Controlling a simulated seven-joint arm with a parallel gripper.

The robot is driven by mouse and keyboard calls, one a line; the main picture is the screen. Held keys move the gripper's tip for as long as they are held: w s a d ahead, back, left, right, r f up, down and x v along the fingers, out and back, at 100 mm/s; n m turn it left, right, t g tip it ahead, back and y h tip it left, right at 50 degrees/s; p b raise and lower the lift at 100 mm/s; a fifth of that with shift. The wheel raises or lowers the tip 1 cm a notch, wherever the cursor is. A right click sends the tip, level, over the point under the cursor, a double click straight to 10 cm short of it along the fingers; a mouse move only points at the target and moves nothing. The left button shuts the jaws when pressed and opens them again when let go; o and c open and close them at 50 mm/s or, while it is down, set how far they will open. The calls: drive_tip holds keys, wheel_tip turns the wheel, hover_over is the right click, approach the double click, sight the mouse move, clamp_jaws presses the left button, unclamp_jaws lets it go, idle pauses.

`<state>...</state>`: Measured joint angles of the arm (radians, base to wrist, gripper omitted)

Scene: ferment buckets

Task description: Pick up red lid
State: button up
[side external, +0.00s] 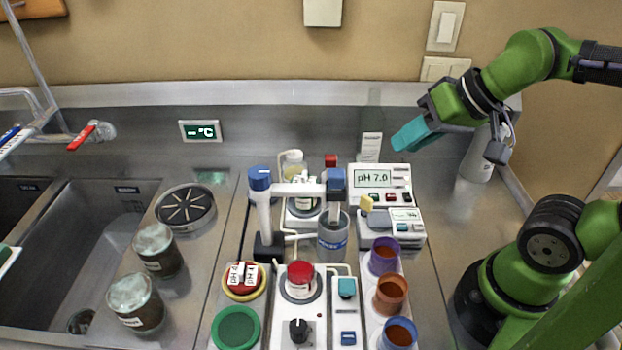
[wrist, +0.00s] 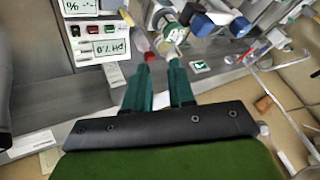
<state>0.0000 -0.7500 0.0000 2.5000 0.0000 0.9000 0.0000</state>
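A round red lid (side external: 244,277) lies on a yellow ring at the front left of the equipment, with white pH packets covering part of it. Another red top (side external: 299,272) sits on a jar on the front white stirrer. A small red cap (side external: 330,160) shows at the back, and a red spot (wrist: 150,56) shows by the fingertips in the wrist view. My gripper (side external: 398,143) is raised at the back right, well away from the front red lids. In the wrist view its two teal fingers (wrist: 160,64) stand apart with nothing held between them.
A green lid (side external: 236,328) lies at the front. Purple, orange and blue cups (side external: 390,294) stand on the right. A pH meter (side external: 379,184) and a clear bottle (side external: 371,140) stand near my gripper. Brown jars (side external: 158,250) and a sink (side external: 60,240) are on the left.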

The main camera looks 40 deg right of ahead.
drive_tip(key=shift+o, duration=1.1)
